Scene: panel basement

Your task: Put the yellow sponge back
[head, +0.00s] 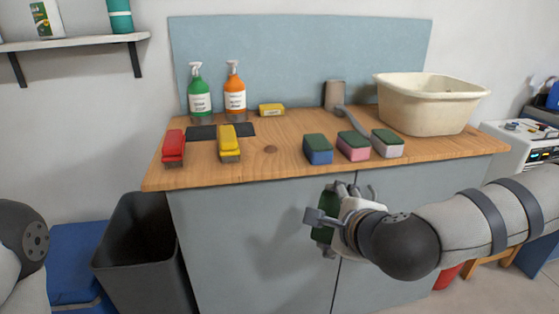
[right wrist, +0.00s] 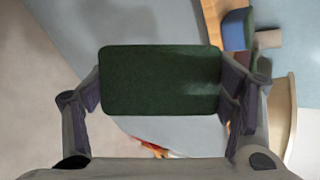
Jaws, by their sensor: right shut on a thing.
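My right gripper (head: 325,220) is in front of the grey cabinet doors, below the worktop edge. It is shut on a sponge with a dark green pad, which shows in the right wrist view (right wrist: 160,80) between both fingers. The held sponge's body colour is hidden. Three sponges with green tops stand in a row on the worktop: a blue one (head: 318,149), a pink one (head: 353,147) and a pale lilac-grey one (head: 387,144). A small yellow block with a label (head: 271,110) lies farther back. My left gripper is out of view.
The wooden worktop (head: 270,170) holds a cream basin (head: 425,110), green (head: 200,98) and orange (head: 235,95) pump bottles, and red (head: 173,148) and yellow (head: 229,145) brushes. A grey brush (head: 350,122) lies behind the sponges. A dark bin (head: 140,250) stands at left.

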